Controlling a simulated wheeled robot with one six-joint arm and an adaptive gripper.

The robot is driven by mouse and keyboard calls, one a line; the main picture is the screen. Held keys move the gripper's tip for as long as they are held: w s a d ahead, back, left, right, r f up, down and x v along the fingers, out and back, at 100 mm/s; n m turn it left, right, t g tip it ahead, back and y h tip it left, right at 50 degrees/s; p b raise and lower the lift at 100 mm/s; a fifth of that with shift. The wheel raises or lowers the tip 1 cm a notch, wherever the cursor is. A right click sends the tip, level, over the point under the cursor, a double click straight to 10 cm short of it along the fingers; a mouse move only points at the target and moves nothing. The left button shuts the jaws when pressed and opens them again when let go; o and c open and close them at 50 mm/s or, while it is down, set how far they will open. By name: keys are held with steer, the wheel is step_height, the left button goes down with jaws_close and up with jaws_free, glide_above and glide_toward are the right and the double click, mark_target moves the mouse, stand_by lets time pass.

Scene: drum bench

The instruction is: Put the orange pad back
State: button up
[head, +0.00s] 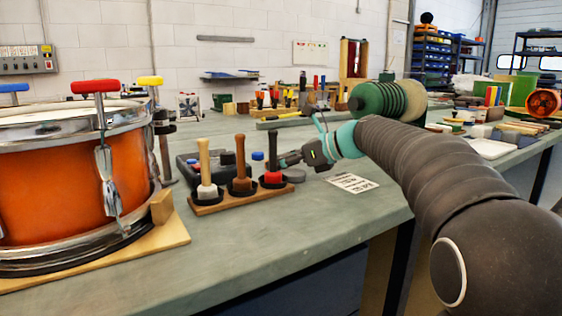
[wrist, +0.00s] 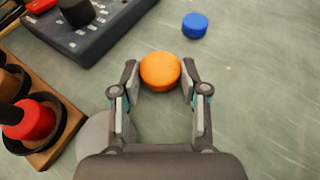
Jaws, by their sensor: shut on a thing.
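The orange pad (wrist: 160,71) is a small round disc, seen in the wrist view between my fingertips. My gripper (wrist: 160,80) is shut on it, one finger at each side. I cannot tell whether the pad is clear of the bench. In the head view my gripper (head: 288,160) is behind and right of the mallet rack, and the pad is hidden there. A dark box with buttons (wrist: 85,30) lies left of and beyond the pad; it also shows in the head view (head: 188,169). A blue pad (wrist: 195,25) lies on the bench beyond my right finger.
A wooden rack (head: 236,199) holds three mallets, one red-headed (wrist: 36,121), left of my gripper. A grey disc (head: 294,175) lies close by my left finger. A white printed card (head: 352,183) lies to the right. An orange drum (head: 60,185) stands far left.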

steer(key=o, duration=1.1)
steer(key=shift+f, duration=0.8)
steer(key=shift+o, duration=0.2)
steer(key=shift+r, duration=0.1)
steer(key=shift+w+d+r, duration=0.1)
steer(key=shift+r, duration=0.15)
steer(key=v, duration=0.4)
steer(key=r+p+v, duration=0.1)
steer(key=v, duration=0.7)
steer(key=shift+r, duration=0.25)
